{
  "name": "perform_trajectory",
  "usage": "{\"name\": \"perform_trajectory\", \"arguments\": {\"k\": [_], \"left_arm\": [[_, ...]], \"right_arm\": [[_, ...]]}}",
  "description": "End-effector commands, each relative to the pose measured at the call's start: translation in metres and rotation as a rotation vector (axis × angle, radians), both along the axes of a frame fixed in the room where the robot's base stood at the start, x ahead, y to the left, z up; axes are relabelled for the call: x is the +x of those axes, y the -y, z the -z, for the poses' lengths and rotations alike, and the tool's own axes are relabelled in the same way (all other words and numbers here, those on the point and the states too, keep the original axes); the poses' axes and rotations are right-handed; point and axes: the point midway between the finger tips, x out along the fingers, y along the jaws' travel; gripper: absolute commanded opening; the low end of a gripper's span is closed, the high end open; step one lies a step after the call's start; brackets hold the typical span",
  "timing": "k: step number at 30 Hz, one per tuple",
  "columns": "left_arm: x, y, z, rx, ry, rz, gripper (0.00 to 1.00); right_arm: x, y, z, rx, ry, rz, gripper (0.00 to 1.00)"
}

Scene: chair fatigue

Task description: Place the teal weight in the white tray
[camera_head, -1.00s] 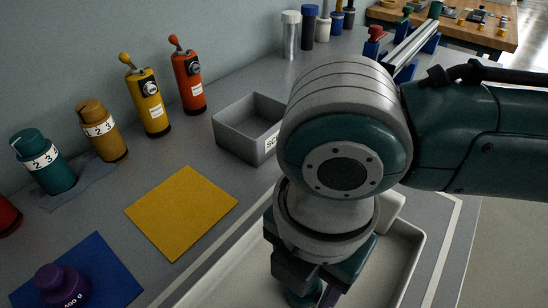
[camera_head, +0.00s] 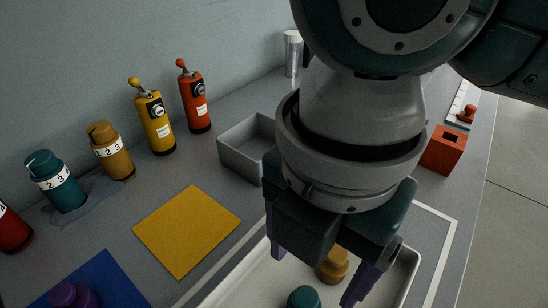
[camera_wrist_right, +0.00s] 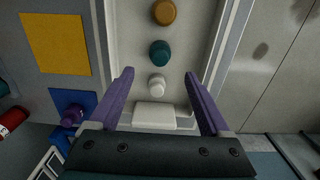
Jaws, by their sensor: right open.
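The teal weight (camera_head: 303,298) stands in the white tray (camera_head: 405,278), partly cut off by the bottom edge of the head view. In the right wrist view the teal weight (camera_wrist_right: 160,52) stands upright between a mustard weight (camera_wrist_right: 164,12) and a white weight (camera_wrist_right: 158,84), all in a row in the tray (camera_wrist_right: 122,45). My right gripper (camera_head: 314,275) is open and empty above the tray. Its purple fingers spread to either side of the row in the right wrist view (camera_wrist_right: 159,75), apart from the teal weight. My left gripper is not in view.
A yellow mat (camera_head: 187,230) lies left of the tray; a blue mat (camera_head: 105,280) holds a purple weight (camera_head: 74,297). A grey bin (camera_head: 240,150) stands behind. An orange block (camera_head: 443,150) is at right. Several coloured cylinders line the wall. A white block (camera_wrist_right: 154,116) is in the tray.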

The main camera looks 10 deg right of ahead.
Motion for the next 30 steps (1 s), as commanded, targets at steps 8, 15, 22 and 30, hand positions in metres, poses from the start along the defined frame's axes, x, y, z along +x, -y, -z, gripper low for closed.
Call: {"name": "perform_trajectory", "arguments": {"k": [8,15,22,30], "left_arm": [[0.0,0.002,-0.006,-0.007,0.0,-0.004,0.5],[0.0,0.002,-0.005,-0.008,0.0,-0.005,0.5],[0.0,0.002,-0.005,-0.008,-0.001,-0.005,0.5],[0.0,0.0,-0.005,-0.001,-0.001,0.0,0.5]], "right_arm": [[-0.006,-0.01,-0.021,0.044,0.0,0.044,0.81],[-0.027,-0.053,-0.019,0.353,-0.006,0.581,0.81],[-0.038,0.004,-0.003,0.468,0.01,1.44,0.81],[-0.077,0.097,0.016,0.352,0.151,2.004,0.81]]}}
